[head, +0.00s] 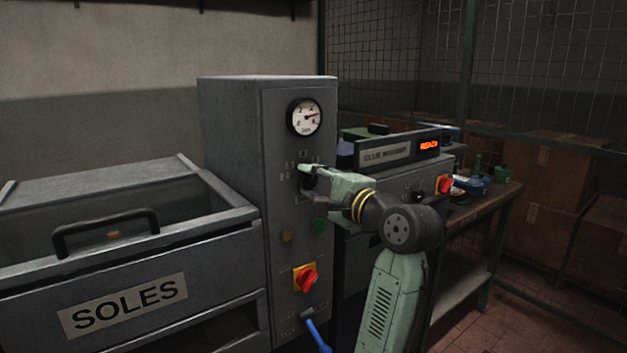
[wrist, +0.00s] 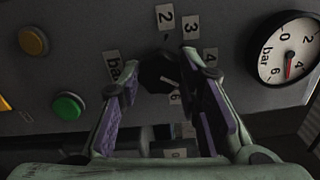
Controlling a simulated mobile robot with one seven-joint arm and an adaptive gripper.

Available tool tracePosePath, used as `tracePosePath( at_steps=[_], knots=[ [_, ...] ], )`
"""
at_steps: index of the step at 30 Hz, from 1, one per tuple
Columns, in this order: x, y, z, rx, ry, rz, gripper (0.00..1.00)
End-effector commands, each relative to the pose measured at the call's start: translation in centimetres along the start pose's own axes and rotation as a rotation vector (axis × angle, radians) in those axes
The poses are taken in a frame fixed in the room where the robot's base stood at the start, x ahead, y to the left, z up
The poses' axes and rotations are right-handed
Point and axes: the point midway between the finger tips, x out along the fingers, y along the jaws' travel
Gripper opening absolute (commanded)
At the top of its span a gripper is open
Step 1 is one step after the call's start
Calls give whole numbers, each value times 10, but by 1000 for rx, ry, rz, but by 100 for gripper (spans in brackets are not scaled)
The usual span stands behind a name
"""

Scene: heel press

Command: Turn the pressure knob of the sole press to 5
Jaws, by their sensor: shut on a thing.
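The black pressure knob (wrist: 158,74) of the sole press (head: 229,136) sits between the fingers of my gripper (wrist: 160,82) in the wrist view. My gripper (head: 307,174) is shut on it and hides most of it in the head view. A short pale mark on the knob points to the lower right in the wrist view; the exact number it meets is unclear.
Below the knob are an amber button (head: 287,236), a green button (head: 319,226) and a red switch (head: 306,278) on yellow. A blue-handled lever (head: 318,335) is lower. The SOLES drawer (head: 125,305) is left. A glue machine (head: 388,155) and bench (head: 484,213) stand right.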

Motion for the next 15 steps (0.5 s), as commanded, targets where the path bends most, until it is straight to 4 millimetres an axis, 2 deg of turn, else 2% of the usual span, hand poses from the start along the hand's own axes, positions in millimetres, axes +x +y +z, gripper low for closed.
tracePosePath(
  at_steps=[13, 14, 15],
  knots=[
    [0, 1, 0, 9, 1, 1, 4],
    [0, 1, 0, 8, 1, 1, 33],
    [0, 1, 0, 8, 1, 1, 36]
  ],
)
